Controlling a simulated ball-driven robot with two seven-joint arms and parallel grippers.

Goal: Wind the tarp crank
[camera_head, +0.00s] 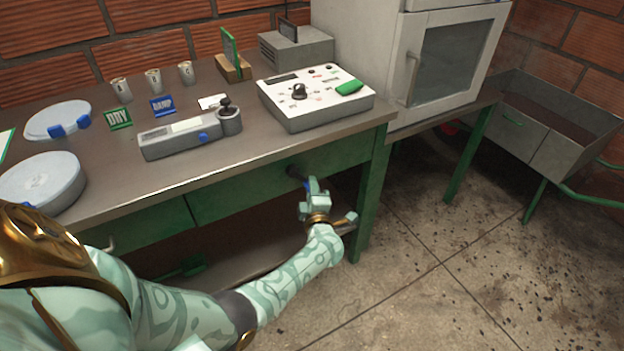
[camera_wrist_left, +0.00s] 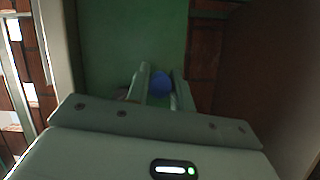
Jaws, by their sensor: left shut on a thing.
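My left gripper (camera_head: 312,190) is at the front of the green bench, near its right end. In the left wrist view its two fingers (camera_wrist_left: 160,86) are shut on a round blue knob (camera_wrist_left: 160,82), with a green panel behind. A bit of blue (camera_head: 306,186) shows beside the fingers in the head view. A dark hub or arm (camera_head: 293,172) on the bench front sits just behind the gripper; it looks like part of the crank, mostly hidden. No tarp can be made out. My right gripper is out of view.
A drawer handle (camera_head: 108,245) sticks out at left. A bench leg (camera_head: 372,205) stands right of the gripper. Floor (camera_head: 430,290) is clear.

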